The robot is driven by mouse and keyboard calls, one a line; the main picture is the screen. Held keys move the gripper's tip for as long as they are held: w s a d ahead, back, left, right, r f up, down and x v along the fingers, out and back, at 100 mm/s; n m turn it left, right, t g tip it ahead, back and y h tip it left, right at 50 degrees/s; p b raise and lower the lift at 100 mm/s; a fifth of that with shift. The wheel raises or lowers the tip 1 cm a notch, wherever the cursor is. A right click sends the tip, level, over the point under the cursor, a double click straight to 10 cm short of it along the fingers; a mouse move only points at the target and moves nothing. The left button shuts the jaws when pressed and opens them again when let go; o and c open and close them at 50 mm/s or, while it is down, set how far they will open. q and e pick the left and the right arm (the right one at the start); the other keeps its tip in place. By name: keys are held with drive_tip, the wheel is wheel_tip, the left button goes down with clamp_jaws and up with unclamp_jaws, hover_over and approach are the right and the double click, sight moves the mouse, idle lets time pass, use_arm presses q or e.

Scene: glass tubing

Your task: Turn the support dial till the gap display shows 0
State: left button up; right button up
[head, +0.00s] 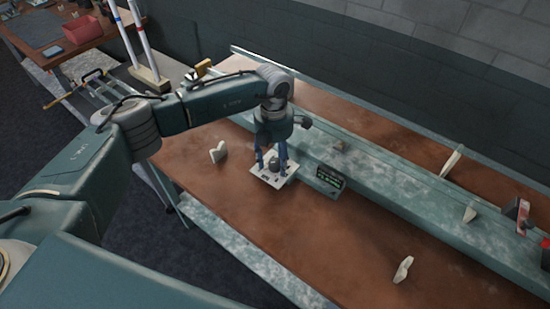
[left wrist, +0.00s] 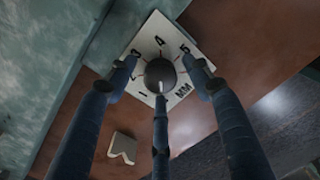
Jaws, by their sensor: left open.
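The support dial is a dark round knob (left wrist: 160,72) on a white square plate (head: 263,174) on the brown bench. In the left wrist view the plate (left wrist: 143,47) carries black numbers from 1 to 5 and "MM". A pale mark shows on the knob's lower side, close to the middle finger. My left gripper (head: 272,162) points down over the dial, its blue fingers open and spread around the knob. I cannot tell whether any finger touches it. The gap display (head: 330,177) is a small dark box with green characters, too small to read. My right gripper is not in view.
A pale metal rail (head: 380,185) runs along the bench behind the dial. Pale supports stand at the left (head: 218,152) and at the front right (head: 403,269). A red-and-dark item (head: 522,215) is at the far right. The brown bench top in front is mostly clear.

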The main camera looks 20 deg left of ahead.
use_arm(q)
drive_tip(key=shift+c, duration=0.2)
drive_tip(key=c, duration=1.1)
drive_tip(key=shift+f+m+b, duration=0.2)
drive_tip(key=shift+m+b, duration=0.3)
drive_tip(key=shift+b, duration=0.4)
drive_tip(key=m+b, duration=0.6)
drive_tip(key=b, duration=0.2)
drive_tip(key=shift+w+m, duration=0.1)
drive_tip(key=shift+m, duration=0.3)
drive_tip(key=m+b, duration=0.2)
drive_tip(key=m, duration=0.1)
drive_tip(key=shift+b, duration=0.3)
drive_tip(key=shift+r+m+y+b, duration=0.25)
drive_tip(key=shift+m+b, duration=0.4)
drive_tip(key=shift+m, duration=0.55)
drive_tip(key=o, duration=1.1)
